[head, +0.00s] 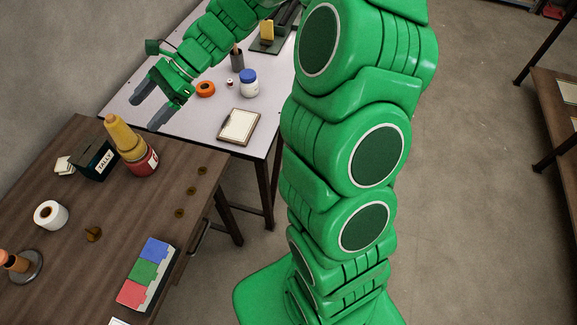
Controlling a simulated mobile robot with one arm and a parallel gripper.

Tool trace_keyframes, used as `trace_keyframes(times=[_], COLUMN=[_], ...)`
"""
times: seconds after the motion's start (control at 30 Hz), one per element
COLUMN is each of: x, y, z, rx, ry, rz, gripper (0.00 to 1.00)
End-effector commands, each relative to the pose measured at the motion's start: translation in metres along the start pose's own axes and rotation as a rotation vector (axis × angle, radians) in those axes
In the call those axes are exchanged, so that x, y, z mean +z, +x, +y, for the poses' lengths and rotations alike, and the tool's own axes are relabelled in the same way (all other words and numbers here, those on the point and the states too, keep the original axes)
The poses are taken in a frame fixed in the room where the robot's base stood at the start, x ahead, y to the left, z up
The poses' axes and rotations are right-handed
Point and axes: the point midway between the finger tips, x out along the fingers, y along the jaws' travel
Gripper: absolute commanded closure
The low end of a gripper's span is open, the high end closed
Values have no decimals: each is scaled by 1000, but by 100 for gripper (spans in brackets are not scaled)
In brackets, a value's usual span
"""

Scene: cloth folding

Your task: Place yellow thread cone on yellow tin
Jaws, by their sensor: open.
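A yellow thread cone (122,136) appears to stand on top of a red tin (143,166) with a white label, on the brown wooden table. It leans left in the head view, as other upright things there do. I can make out no yellow tin in this view. My gripper (148,108) is open and empty above the far left part of the white table, beyond and apart from the cone and tin.
A black TALLY box (96,160) stands left of the tin.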

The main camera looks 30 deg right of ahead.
Motion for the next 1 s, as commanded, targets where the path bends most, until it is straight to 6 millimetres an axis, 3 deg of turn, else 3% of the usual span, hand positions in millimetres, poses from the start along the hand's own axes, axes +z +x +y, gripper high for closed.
trace_keyframes(times=[0.2, 0.5, 1.0], x=[29, 49, 52], y=[-6, -21, -70], z=[50, 119, 231], rx=[110, 270, 564], ry=[-209, -467, -812], rz=[93, 222, 437], gripper=[19, 19, 19])
